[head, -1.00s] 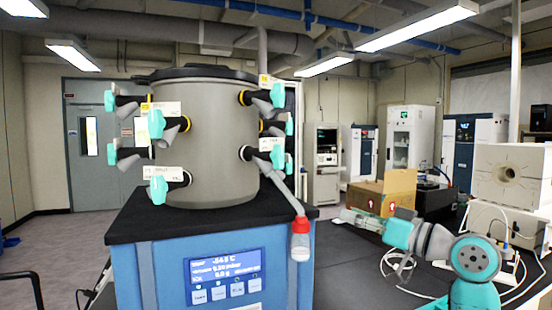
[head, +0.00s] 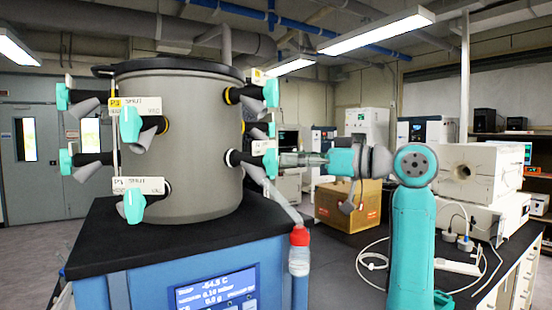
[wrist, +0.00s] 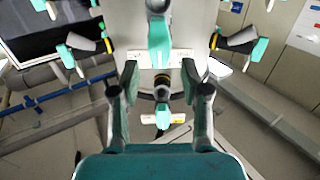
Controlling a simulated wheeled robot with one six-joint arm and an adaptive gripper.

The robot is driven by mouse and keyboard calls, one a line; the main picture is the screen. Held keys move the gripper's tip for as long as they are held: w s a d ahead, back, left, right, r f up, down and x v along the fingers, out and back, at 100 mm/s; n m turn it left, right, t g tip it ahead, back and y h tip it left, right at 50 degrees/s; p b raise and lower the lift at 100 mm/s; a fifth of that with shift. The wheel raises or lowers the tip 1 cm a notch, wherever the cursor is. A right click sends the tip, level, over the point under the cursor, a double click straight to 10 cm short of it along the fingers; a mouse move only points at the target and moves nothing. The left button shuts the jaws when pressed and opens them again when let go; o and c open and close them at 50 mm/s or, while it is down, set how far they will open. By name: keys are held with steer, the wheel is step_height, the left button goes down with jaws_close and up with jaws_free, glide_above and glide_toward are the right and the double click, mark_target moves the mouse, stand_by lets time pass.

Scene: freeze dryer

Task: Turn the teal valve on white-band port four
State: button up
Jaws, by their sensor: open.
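The teal valve (head: 270,163) on the lower right port of the grey drum (head: 190,140) has a white band, a small label partly hidden, and a tube hanging below it. My gripper (head: 287,159) reaches in from the right, its tips close to this valve; I cannot tell whether they touch it. In the wrist view my gripper (wrist: 160,70) is open, one finger on each side. A teal valve (wrist: 159,42) with a white label lies just past the fingertips, roughly centred. Another teal valve (wrist: 163,119), on a yellow-banded port, shows between the fingers.
A red-capped flask (head: 299,256) hangs from the tube below the valve. Another teal valve (head: 271,93) sits above it, and several more line the drum. The drum stands on a blue cabinet (head: 150,275). A cardboard box (head: 345,205) stands on the bench behind my arm.

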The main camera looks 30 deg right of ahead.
mark_target(276, 157)
steer(key=shift+x, duration=2.4)
jaws_close()
